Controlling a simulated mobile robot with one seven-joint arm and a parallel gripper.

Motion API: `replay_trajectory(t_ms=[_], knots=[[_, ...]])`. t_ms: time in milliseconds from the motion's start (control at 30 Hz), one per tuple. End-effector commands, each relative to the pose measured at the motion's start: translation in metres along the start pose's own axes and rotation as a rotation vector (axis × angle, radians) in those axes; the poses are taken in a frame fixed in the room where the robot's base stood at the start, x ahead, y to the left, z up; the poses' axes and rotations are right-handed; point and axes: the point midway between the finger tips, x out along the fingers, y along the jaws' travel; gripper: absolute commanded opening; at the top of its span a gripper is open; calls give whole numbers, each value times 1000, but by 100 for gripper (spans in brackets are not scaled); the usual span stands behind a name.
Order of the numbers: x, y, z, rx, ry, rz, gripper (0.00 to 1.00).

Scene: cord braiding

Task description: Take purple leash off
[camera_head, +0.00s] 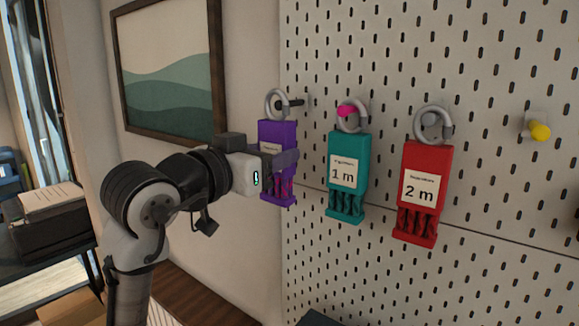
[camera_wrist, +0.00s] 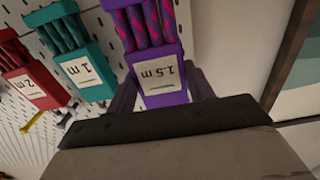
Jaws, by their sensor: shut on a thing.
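The purple leash (camera_head: 275,133) hangs upright with its grey carabiner ring (camera_head: 276,104) at a dark peg (camera_head: 291,102) on the pegboard. I cannot tell whether the ring is still around the peg. My gripper (camera_head: 284,161) is shut on the purple holder from the left, at its middle, covering most of its label. In the wrist view the purple leash (camera_wrist: 160,78) shows its "1.5 m" label and purple-pink cords, between the fingers.
A teal leash marked 1 m (camera_head: 347,150) hangs on a pink peg just right of the purple one. A red leash marked 2 m (camera_head: 422,165) hangs further right. A yellow peg (camera_head: 538,130) is empty. A framed picture (camera_head: 170,66) is on the wall at left.

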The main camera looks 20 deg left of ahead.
Motion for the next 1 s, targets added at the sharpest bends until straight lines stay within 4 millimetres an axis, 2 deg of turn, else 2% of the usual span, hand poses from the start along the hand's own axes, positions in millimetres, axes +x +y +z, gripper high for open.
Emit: replay_trajectory(t_ms=[600,1000], knots=[[-30,0,0,0,1,1,25],[-33,0,0,1,1,0,25]])
